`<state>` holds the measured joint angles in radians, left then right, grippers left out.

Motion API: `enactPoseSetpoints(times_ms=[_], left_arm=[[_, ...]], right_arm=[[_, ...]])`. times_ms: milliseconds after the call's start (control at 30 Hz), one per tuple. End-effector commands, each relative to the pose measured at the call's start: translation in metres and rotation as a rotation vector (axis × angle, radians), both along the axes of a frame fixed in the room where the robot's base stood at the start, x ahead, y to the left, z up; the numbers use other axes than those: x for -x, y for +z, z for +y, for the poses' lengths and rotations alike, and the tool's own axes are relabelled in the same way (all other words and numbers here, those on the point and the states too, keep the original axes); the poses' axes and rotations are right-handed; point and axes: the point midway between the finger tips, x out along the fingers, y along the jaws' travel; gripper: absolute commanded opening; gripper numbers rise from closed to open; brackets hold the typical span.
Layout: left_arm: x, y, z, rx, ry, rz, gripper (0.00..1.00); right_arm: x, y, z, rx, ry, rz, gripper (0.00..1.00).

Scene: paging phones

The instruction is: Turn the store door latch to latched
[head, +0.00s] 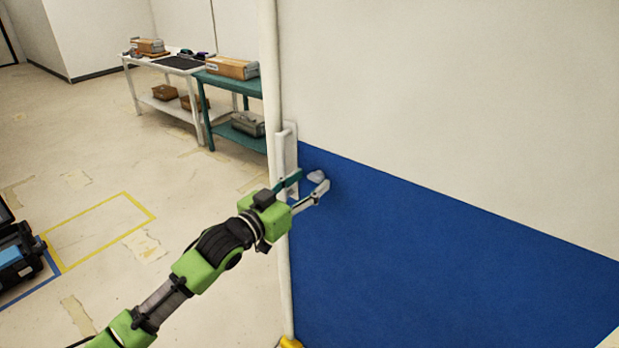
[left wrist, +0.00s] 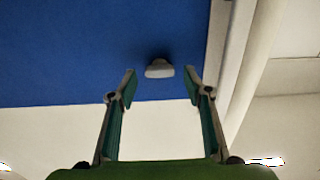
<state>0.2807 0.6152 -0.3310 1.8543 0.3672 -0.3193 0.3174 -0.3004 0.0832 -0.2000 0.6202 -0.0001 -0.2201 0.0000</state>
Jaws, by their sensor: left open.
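The store door latch (head: 316,176) is a small pale grey thumb-turn on the blue lower part of the door (head: 420,250), close to the door's edge. My left gripper (head: 310,183) is open with its fingers around the latch's position. In the left wrist view the latch (left wrist: 159,69) shows between and just beyond the two spread fingertips (left wrist: 161,84), with a gap to each finger. No contact is visible. The latch's exact turn angle is hard to tell. My right gripper is not in view.
A white pull handle (head: 288,150) stands on the door edge beside the latch. Behind are a white table (head: 133,88) and a teal shelf table (head: 256,88) with boxes. A dark case (head: 18,255) sits at the left. The floor between is clear, with yellow tape (head: 100,205).

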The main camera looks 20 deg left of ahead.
Motion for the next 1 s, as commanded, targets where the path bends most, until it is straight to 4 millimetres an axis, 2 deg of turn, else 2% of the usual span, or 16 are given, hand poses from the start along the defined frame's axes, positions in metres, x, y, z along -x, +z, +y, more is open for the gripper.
enactPoseSetpoints(times_ms=[133,433,567,600,1000], left_arm=[[-0.0085,0.0005,-0.0032,-0.001,0.0,0.0,0.46],[-0.0098,-0.0001,-0.004,-0.002,-0.001,-0.001,0.46],[-0.0097,-0.0001,-0.004,-0.001,-0.001,0.0,0.12],[-0.0097,-0.0001,-0.004,-0.001,-0.001,0.0,0.07],[-0.0098,0.0012,-0.0038,0.048,0.0,0.017,0.07]], right_arm=[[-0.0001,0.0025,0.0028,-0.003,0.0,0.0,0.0],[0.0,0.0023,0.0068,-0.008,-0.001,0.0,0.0],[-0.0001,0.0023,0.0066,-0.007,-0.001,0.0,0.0],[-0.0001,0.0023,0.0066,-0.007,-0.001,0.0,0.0],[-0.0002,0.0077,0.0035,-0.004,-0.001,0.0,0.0]])
